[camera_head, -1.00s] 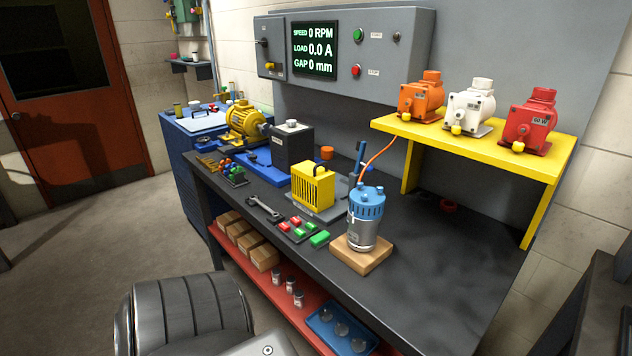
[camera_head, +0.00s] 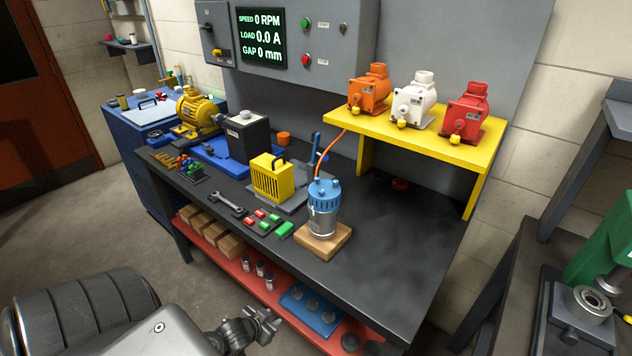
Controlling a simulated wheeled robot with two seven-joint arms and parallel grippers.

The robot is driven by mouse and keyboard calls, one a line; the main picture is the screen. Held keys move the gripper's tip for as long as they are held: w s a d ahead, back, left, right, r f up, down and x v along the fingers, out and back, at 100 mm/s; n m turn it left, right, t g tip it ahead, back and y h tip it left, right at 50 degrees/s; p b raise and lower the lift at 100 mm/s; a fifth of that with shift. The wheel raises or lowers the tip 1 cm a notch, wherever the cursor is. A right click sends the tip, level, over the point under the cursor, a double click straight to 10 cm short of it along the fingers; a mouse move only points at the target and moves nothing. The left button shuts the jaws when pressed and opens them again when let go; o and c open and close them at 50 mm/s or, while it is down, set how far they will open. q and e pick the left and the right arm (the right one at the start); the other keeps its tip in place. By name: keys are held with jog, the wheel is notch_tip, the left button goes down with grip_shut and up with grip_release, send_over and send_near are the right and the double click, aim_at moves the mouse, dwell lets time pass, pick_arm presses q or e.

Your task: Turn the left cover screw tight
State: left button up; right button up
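A silver motor with a blue ribbed cover (camera_head: 323,199) stands upright on a wooden block (camera_head: 323,243) on the dark bench. Small blue knobs stick up from its top. Which of them is the left cover screw, and whether it is tight, is too small to tell. An orange cable rises from its top. My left gripper (camera_head: 266,322) is low at the front, in front of the bench's lower shelf and well apart from the motor. It looks empty; its finger opening is unclear. My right gripper is out of view.
A yellow slotted guard (camera_head: 271,179), a wrench (camera_head: 228,204) and red and green blocks (camera_head: 262,221) lie left of the motor. A yellow shelf (camera_head: 415,139) with three motors overhangs the bench behind. The bench right of the motor is clear.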

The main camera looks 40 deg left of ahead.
pick_arm(q)
jog(key=w+r+t+p, duration=0.1)
jog(key=r, duration=0.5)
jog(key=w+d+r+t+p, duration=0.1)
jog(key=w+r, duration=0.1)
jog(key=r, duration=0.4)
jog(key=w+r+h+p, duration=0.1)
jog(key=w+r, duration=0.1)
jog(key=r, duration=0.4)
jog(key=shift+w+d+r+t, duration=0.1)
jog(key=shift+d+r+t, duration=0.2)
jog(key=shift+t, duration=0.1)
jog(key=m+t+h, duration=0.4)
jog(key=t+h, duration=0.1)
jog(key=h, duration=0.2)
send_near(317, 178)
jog(key=p+x, duration=0.1)
jog(key=x, duration=0.2)
jog(key=p+x, duration=0.1)
jog(key=x, duration=0.2)
jog(key=p+x, duration=0.1)
jog(key=x, duration=0.2)
jog(key=shift+a+f, duration=0.15)
jog(key=shift+f, duration=0.1)
jog(key=shift+w+d+f, duration=0.15)
jog(key=shift+w+d, duration=0.1)
jog(key=shift+w, duration=0.25)
grip_shut()
